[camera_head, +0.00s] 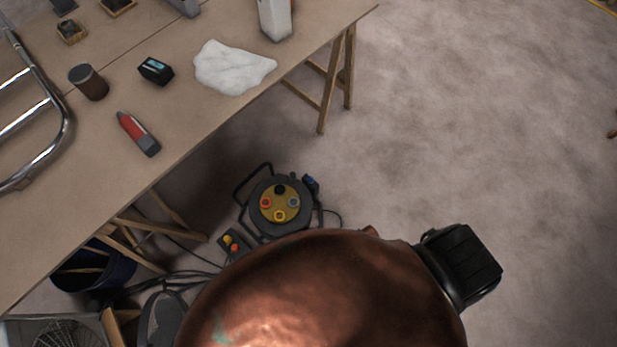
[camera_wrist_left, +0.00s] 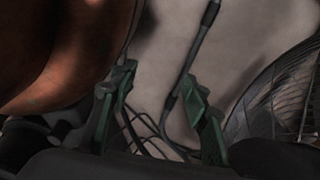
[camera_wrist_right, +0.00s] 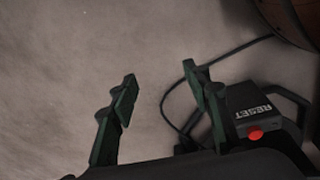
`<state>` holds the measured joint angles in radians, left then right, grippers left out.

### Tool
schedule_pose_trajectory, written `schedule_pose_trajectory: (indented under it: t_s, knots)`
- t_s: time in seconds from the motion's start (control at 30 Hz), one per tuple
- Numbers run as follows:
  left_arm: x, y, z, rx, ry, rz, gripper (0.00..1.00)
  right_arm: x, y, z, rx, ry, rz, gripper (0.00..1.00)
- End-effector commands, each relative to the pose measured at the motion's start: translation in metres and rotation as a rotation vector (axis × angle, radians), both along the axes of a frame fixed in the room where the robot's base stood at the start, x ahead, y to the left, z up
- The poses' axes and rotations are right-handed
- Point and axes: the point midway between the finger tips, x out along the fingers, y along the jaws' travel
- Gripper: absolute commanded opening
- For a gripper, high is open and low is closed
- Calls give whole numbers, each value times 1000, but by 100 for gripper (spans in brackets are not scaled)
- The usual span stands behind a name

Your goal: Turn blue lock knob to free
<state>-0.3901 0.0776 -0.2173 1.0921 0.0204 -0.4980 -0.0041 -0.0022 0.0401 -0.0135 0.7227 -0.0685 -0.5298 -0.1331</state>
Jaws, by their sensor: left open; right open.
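A black cable reel (camera_head: 254,217) with a yellow face and several coloured round parts lies on the floor beside the table. A small blue part (camera_head: 311,182) sits at its upper right edge; it is too small to tell its setting. In the right wrist view, my right gripper (camera_wrist_right: 160,90) is open and empty. A black box (camera_wrist_right: 248,105) marked RESET, with a red button (camera_wrist_right: 255,135), is just right of its right finger. In the left wrist view, my left gripper (camera_wrist_left: 155,85) is open, with cables behind its fingers.
A copper-brown rounded shape (camera_head: 330,285) covers the lower middle. The table (camera_head: 195,135) holds a red-grey tool (camera_head: 138,134), a jar (camera_head: 88,82) and a white cloth (camera_head: 232,67). A wire fan guard (camera_wrist_left: 285,100) stands right of my left gripper. Floor to the right is clear.

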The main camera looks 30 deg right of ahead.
Motion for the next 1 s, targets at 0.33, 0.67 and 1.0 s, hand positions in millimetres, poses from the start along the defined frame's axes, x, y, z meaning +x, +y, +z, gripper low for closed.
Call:
schedule_pose_trajectory:
  t_s: [0.33,0.67,1.0]
  knots:
    - [73,-35,20,-58,-36,19,43,222,6,-8,-18,4,58,44]
    - [114,-53,84,-110,-58,30,43,360,30,21,25,50,101,44]
    - [127,-58,129,-134,-75,32,43,407,45,46,66,78,124,44]
